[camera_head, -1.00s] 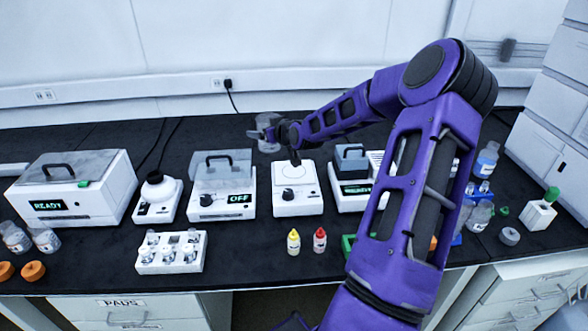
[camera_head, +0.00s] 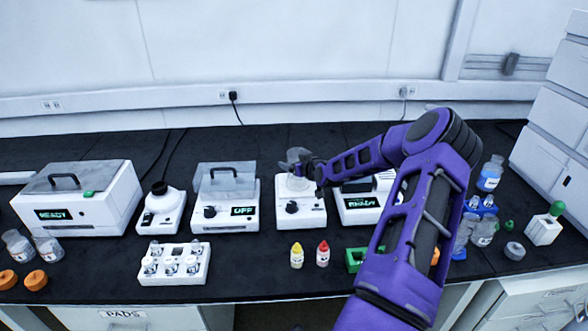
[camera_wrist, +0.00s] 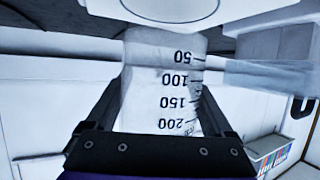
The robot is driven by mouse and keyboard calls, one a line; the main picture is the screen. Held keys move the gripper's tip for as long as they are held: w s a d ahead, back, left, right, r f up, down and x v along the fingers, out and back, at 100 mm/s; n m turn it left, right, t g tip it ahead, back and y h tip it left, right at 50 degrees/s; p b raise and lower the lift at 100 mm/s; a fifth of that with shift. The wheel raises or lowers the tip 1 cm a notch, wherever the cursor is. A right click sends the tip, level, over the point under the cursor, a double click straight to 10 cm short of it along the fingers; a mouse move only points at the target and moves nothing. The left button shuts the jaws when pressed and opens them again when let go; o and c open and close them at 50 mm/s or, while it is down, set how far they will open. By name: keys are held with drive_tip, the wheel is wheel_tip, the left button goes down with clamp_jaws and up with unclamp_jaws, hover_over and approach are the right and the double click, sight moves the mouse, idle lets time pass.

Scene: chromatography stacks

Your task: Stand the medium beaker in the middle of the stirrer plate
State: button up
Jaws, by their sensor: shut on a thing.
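The medium beaker (camera_head: 297,160) is clear, with dark volume marks, and it is upright over the white stirrer plate (camera_head: 313,217) in the head view. My gripper (camera_head: 314,170) reaches in from the right and is shut on the beaker. In the wrist view the beaker (camera_wrist: 160,85) stands between my two fingers (camera_wrist: 160,115), its 50 mark farthest from the gripper. Part of the stirrer plate (camera_wrist: 220,8) with its round outline shows past the beaker's base. I cannot tell whether the base touches the plate.
A lidded device reading OFF (camera_head: 226,200) stands left of the stirrer, and a device reading READY (camera_head: 360,203) stands close on its right, partly behind my arm. Yellow (camera_head: 297,256) and red-capped (camera_head: 322,254) bottles stand in front. A vial rack (camera_head: 174,264) sits front left.

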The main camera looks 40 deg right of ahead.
drive_tip(key=shift+f, duration=1.05)
drive_tip(key=shift+f, duration=0.2)
drive_tip(key=o, duration=1.3)
drive_tip(key=shift+r, duration=0.35)
drive_tip(key=v, duration=1.2)
drive_tip(key=shift+f+p, duration=0.15)
drive_tip(key=shift+p, duration=0.15)
